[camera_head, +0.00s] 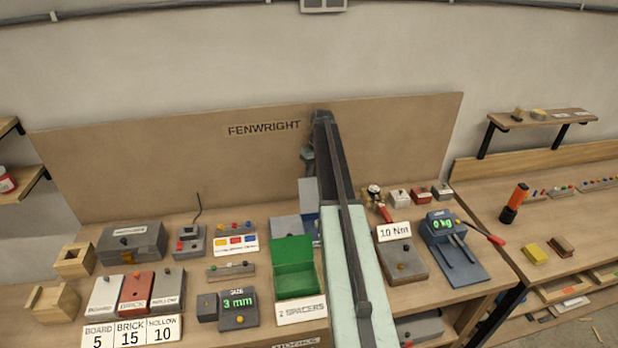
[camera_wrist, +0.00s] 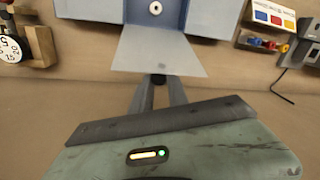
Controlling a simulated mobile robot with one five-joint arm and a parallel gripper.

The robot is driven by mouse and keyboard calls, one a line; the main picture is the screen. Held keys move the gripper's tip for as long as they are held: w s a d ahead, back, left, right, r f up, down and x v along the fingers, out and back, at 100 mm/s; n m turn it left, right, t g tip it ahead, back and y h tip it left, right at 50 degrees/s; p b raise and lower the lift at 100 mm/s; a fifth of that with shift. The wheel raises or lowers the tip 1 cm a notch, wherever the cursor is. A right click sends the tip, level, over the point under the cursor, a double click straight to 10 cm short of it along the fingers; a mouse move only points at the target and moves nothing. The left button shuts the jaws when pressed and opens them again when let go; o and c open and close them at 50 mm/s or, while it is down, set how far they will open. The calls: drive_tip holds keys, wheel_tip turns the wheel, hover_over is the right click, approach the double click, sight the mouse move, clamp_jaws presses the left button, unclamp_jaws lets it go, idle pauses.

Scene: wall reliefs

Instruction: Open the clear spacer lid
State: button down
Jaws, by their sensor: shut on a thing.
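The spacer lid is a pale grey panel (camera_wrist: 160,50) in the wrist view, with a small dark knob (camera_wrist: 158,79) at its edge near me. My gripper (camera_wrist: 158,86) is shut on that knob. In the head view the lid (camera_head: 308,192) stands raised above the blue-grey box (camera_head: 310,228). The box also shows in the wrist view (camera_wrist: 88,10), with a white ring-shaped spacer (camera_wrist: 155,7) in its middle. My arm hides the right part of the box in the head view.
A green box (camera_head: 294,282) with its lid up stands in front, behind a "2 SPACERS" card (camera_head: 302,311). A torque tester (camera_head: 403,262) and scale (camera_head: 452,250) are right. The brown back panel (camera_head: 200,160) stands behind.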

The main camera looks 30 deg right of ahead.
drive_tip(key=shift+w+d, duration=0.1)
drive_tip(key=shift+d, duration=0.4)
drive_tip(key=c, duration=1.4)
unclamp_jaws()
drive_tip(key=shift+f, duration=0.1)
drive_tip(key=shift+o, duration=0.5)
drive_tip(key=shift+w+d+f, duration=0.15)
drive_tip(key=shift+w+f, duration=0.15)
wheel_tip(320, 180, up, 8)
drive_tip(key=p, duration=0.8)
drive_tip(key=shift+s+d, duration=0.25)
drive_tip(key=shift+d, duration=0.15)
